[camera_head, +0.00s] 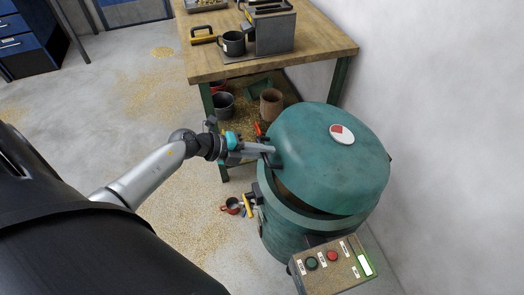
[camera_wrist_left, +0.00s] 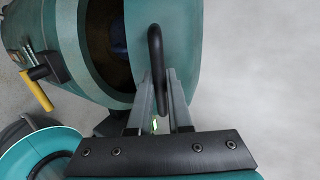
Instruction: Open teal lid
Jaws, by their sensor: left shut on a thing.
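The teal lid (camera_head: 330,150) sits tilted on top of the teal drum (camera_head: 285,232), with a dark gap showing between its edge and the drum's rim. A round white and red label is on the lid. My left gripper (camera_head: 270,151) reaches in from the left and is shut on the lid's black handle. In the left wrist view the fingers (camera_wrist_left: 160,92) close around the black handle (camera_wrist_left: 155,50), and the lid (camera_wrist_left: 185,75) stands away from the open drum mouth (camera_wrist_left: 105,45). My right gripper is not in view.
A control box (camera_head: 335,268) with a green and a red button stands in front of the drum. A yellow-handled latch (camera_head: 249,200) is on the drum's left side. A wooden workbench (camera_head: 225,65) is behind, and a white wall is close on the right.

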